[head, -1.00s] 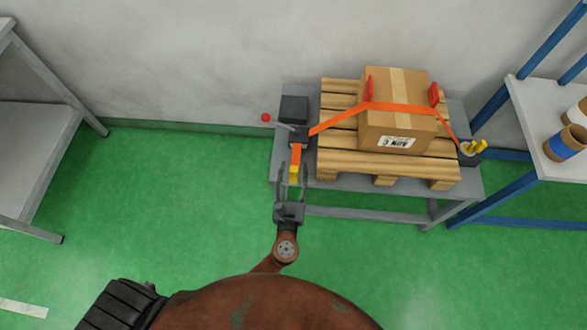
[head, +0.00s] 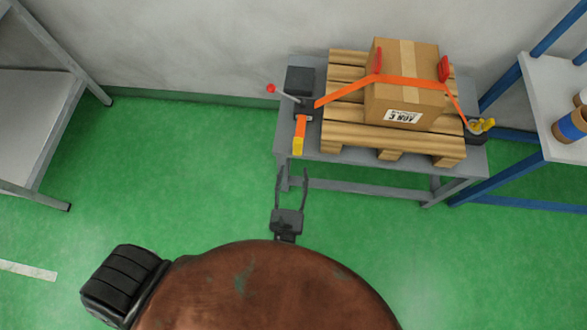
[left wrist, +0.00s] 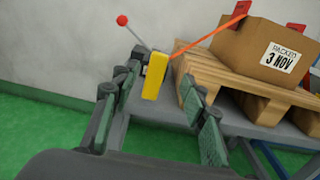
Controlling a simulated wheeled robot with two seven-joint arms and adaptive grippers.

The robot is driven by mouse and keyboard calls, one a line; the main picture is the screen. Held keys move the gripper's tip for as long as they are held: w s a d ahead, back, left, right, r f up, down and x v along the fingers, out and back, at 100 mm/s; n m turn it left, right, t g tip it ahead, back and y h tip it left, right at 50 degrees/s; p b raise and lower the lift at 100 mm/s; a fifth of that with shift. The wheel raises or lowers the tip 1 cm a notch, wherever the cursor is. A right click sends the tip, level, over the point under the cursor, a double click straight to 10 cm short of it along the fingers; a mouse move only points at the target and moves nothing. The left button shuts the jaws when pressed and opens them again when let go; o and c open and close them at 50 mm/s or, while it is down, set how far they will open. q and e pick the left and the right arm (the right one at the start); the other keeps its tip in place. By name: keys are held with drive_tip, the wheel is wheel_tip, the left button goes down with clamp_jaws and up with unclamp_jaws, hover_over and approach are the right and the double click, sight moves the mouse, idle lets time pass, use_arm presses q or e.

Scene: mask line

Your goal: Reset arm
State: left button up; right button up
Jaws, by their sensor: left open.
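My left gripper (head: 291,178) is open and empty in the head view, in front of the grey table's near edge. It is apart from the orange strap's hanging end with its yellow tip (head: 298,146). In the left wrist view the open fingers (left wrist: 158,110) stand on either side of the yellow tip (left wrist: 155,76), which appears beyond them. A ratchet (head: 304,108) with a red-knobbed lever (head: 285,94) sits at the table's left end. The orange strap (head: 345,90) runs from it over a cardboard box (head: 405,95). My right gripper is not in view.
The box stands on a wooden pallet (head: 390,140) on the grey table (head: 283,140). Red corner guards (head: 443,69) sit under the strap. A blue-framed shelf (head: 535,90) holding rolls stands right, a grey table (head: 30,120) left.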

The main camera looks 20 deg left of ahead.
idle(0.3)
use_arm(q)
drive_tip(key=s+a+f+n+g+y, duration=0.1)
drive_tip(key=s+a+f+n+g, duration=0.45)
drive_tip(key=a+f+n, duration=0.45)
drive_tip(key=s+a+f+n+g, duration=0.55)
drive_tip(key=a+f+n, duration=0.2)
drive_tip(key=f, duration=0.55)
drive_tip(key=s+f+n+g+h+p, duration=0.3)
drive_tip(key=s+f+n+p, duration=0.4)
drive_tip(key=s, duration=0.7)
drive_tip(key=s+f+n+g+h+p, duration=0.35)
drive_tip(key=s+f+n, duration=0.35)
drive_tip(key=s+f, duration=0.45)
drive_tip(key=s+a+r+p, duration=0.2)
drive_tip(key=s+p, duration=0.7)
drive_tip(key=s, duration=0.2)
drive_tip(key=shift+s+a+y, duration=0.3)
drive_tip(key=shift+s+y, duration=0.05)
drive_tip(key=shift+s, duration=0.05)
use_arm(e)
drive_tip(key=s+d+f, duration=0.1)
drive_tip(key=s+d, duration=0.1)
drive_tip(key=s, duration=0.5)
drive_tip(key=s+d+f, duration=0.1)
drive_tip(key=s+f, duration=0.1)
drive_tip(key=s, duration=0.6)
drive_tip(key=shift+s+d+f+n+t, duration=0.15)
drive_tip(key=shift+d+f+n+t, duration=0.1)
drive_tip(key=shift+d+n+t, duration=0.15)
